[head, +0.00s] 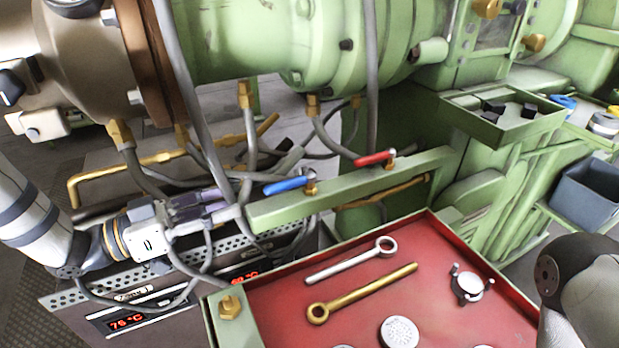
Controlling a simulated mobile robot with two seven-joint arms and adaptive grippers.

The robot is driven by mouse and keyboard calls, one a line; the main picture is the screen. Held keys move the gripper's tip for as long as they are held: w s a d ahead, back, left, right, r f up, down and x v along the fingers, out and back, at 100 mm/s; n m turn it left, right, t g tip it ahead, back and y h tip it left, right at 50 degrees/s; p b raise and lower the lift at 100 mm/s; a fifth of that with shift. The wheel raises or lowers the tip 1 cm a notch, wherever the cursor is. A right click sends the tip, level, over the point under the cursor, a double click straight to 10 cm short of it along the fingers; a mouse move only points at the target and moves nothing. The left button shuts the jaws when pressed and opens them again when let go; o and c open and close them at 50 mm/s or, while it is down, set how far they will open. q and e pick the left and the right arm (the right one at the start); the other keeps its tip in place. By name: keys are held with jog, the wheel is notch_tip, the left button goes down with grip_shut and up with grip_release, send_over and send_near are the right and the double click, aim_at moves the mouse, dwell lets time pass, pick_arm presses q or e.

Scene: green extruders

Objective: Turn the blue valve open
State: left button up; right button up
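The blue valve handle (288,185) sits on a brass fitting on top of the green bar in the middle of the head view. The handle lies roughly along the bar and points left. My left gripper (234,204) is left of the handle, with its fingers toward it. A gap shows between the fingers and the handle's tip. The fingers overlap with hoses behind them, so their opening is unclear. Of my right arm only a link shows at the right edge; its gripper is out of view.
A red valve handle (375,158) sits farther along the green bar (352,188). Hoses hang around my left gripper. Below is a red tray (365,270) with a silver wrench (350,262) and a brass wrench (362,292). A temperature control box (150,318) stands lower left. Green extruder machinery fills the back.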

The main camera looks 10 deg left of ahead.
aim_at(283, 182)
pick_arm(q)
jog(key=x, duration=1.1)
jog(key=shift+w+d, duration=0.15)
grip_shut()
